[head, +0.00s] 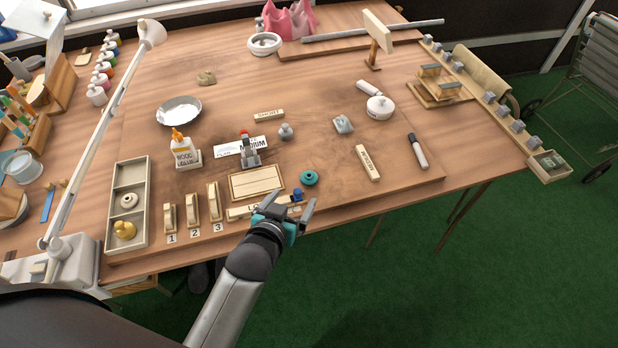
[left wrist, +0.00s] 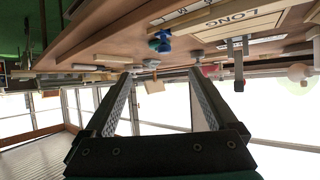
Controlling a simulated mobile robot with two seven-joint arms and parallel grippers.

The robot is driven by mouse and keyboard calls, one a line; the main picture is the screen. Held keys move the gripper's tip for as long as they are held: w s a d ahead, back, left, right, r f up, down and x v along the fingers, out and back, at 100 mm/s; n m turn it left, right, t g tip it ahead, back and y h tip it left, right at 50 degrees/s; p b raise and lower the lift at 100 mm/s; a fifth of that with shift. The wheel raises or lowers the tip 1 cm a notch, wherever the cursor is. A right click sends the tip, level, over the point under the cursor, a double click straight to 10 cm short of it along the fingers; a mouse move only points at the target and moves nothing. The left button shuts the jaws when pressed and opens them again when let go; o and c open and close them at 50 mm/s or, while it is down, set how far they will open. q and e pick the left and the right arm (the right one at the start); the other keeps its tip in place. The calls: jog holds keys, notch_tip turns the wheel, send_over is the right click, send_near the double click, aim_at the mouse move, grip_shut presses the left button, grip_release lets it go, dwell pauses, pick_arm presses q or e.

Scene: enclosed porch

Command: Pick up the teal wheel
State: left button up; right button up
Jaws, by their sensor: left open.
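The wheel is outside the jaws and apart from the fingers. My right gripper is not in view.
The table between the wheel and that block is clear.

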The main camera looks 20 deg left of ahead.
pick_arm(q)
jog(key=b, duration=0.2)
send_near(310, 174)
jog(key=x, duration=0.2)
jog(key=shift+w+f, duration=0.25)
jog(key=shift+f, duration=0.05)
jog(key=shift+b+x, duration=1)
jog(key=shift+x, duration=1.6)
jog(key=shift+r, duration=0.15)
jog(key=c, duration=1.4)
jog(key=shift+r, duration=0.1)
